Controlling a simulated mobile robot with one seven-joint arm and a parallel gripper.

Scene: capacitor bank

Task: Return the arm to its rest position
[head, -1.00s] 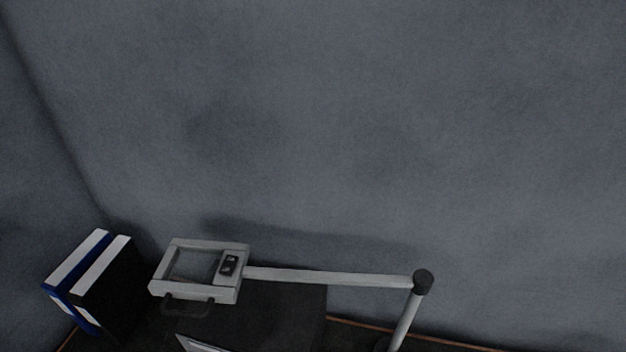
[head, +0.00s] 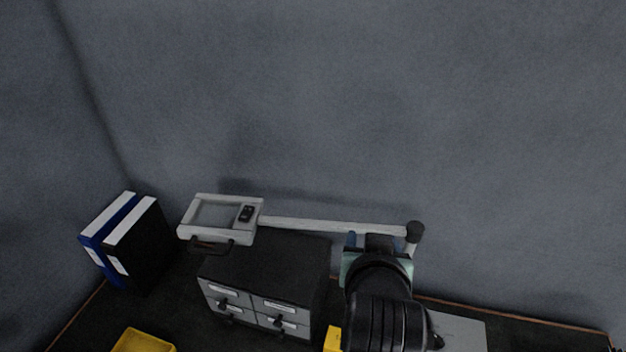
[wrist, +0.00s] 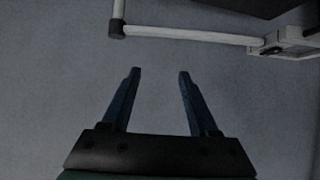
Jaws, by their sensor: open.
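My gripper (wrist: 160,74) is open and empty in the wrist view, its two dark blue fingers spread apart against the grey wall. In the head view my arm rises at the lower right of centre, with the gripper (head: 368,240) partly hidden behind the wrist. It overlaps the right end of a grey lamp arm (head: 330,226) in the picture; I cannot tell how far apart they are. The lamp arm also shows at the top of the wrist view (wrist: 190,34), beyond the fingertips.
A lamp head (head: 220,215) hangs over a dark drawer cabinet (head: 262,302) with several labelled drawers. Binders (head: 125,240) stand at the left. A yellow bin (head: 143,341) shows at the bottom edge. A grey panel (head: 460,332) lies right of my arm. The wall above is bare.

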